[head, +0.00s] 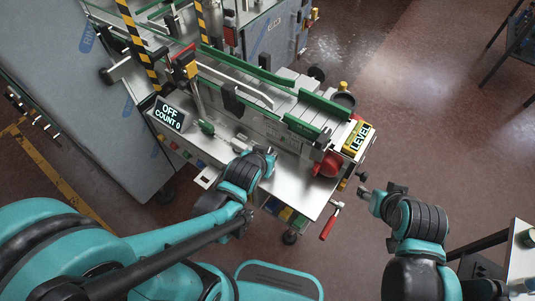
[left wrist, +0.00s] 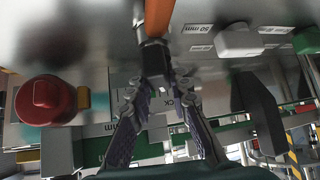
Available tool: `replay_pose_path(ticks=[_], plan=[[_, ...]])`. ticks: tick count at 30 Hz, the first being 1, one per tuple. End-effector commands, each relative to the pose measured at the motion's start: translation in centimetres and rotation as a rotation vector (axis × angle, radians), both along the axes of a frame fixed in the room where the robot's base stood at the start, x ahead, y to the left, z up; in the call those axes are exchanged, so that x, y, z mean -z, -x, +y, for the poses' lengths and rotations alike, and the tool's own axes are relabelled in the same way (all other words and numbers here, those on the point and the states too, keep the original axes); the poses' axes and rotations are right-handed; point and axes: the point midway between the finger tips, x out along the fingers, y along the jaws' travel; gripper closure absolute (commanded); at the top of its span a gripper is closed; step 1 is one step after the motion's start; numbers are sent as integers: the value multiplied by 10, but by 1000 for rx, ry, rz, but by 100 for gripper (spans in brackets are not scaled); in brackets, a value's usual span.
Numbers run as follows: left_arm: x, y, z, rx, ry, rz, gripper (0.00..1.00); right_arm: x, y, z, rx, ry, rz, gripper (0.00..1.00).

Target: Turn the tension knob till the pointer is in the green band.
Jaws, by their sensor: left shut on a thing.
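My left gripper (head: 268,158) is over the metal deck of the machine (head: 296,190). In the left wrist view its two fingers (left wrist: 160,88) are closed on a dark fitting (left wrist: 153,58) with an orange bar (left wrist: 157,18) above it. I cannot tell whether this fitting is the tension knob. The gripper hides it in the head view. I cannot make out the pointer or the green band. My right gripper (head: 372,192) is off the machine's right side, over the floor, apart from everything. Whether its fingers are open is unclear.
A red knob (head: 328,165) sits right of my left gripper. It also shows in the left wrist view (left wrist: 45,98), with a white block (left wrist: 238,38) opposite. A red-handled crank (head: 329,225) sticks out at the front.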

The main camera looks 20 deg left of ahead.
Motion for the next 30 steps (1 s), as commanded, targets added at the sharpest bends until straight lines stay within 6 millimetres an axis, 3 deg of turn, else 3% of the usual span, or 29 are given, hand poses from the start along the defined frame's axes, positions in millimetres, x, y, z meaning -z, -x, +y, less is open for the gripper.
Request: replay_pose_path(ticks=[12,30], plan=[[0,-1,1,239,-2,1,100,3,0,0,0,0,0,51],[1,0,0,300,-5,4,100,4,0,0,0,0,0,51]])
